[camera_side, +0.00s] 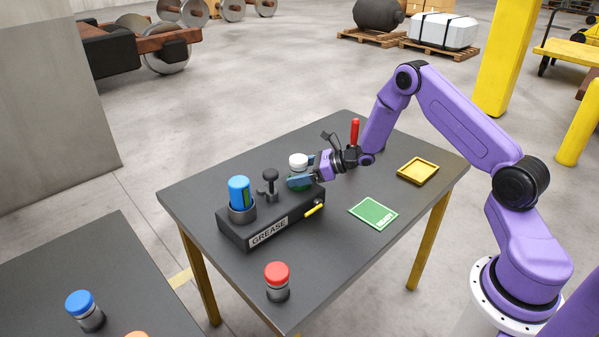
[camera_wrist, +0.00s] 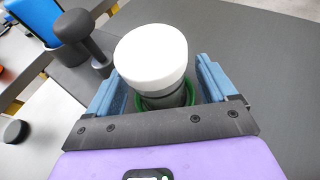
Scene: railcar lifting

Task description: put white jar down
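The white jar (camera_side: 298,161) has a white lid and a dark body. It stands at the right end of the dark block marked GREASE (camera_side: 268,236). In the wrist view the white jar (camera_wrist: 152,56) has a green ring (camera_wrist: 194,110) around its lower body. My gripper (camera_side: 302,177) is at the jar, with one blue finger on each side. In the wrist view my gripper (camera_wrist: 160,70) is open, with gaps between the fingers and the jar. The jar's base is hidden.
The block also holds a blue canister (camera_side: 239,191) and a black knobbed post (camera_side: 269,184). A red-lidded jar (camera_side: 277,279), green READY card (camera_side: 374,212), yellow tray (camera_side: 417,170) and red handle (camera_side: 354,131) are on the table. A blue-lidded jar (camera_side: 82,308) stands on another table.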

